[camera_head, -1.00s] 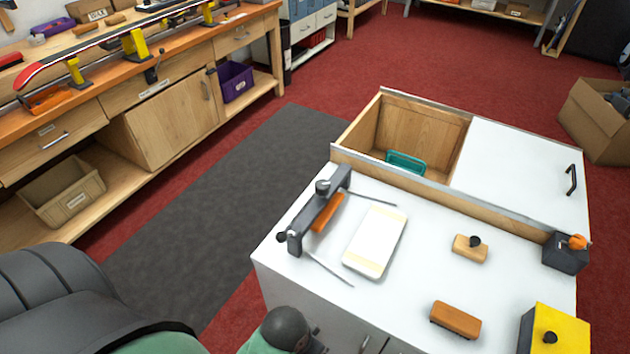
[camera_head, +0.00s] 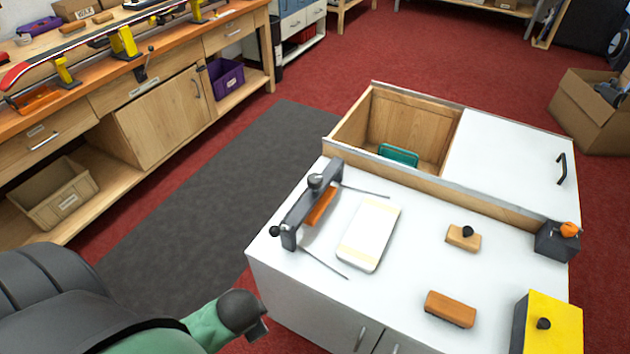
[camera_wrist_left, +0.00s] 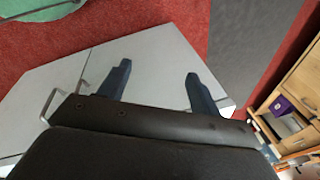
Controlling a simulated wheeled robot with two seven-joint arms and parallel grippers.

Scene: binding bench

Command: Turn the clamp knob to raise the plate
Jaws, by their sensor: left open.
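The clamp (camera_head: 297,216) is a dark grey bar on two posts at the left end of the white cabinet top. A round dark knob (camera_head: 315,181) sits on top of the bar towards its far end, and a small black ball shows at its near end. An orange-brown plate (camera_head: 320,206) lies under the bar, its height above the top unclear. My left arm ends below the cabinet's near left corner, apart from the clamp; its fingers are mostly hidden there. In the left wrist view my left gripper (camera_wrist_left: 158,72) is open and empty, with cabinet doors beyond it. My right gripper is out of view.
A white-and-cream slab (camera_head: 369,235), two wooden blocks, a yellow box (camera_head: 548,323) and a dark box with an orange knob (camera_head: 557,241) are on the cabinet top (camera_head: 415,265). Thin rods lie by the clamp. An open bin is behind. A workbench stands left, past the grey mat.

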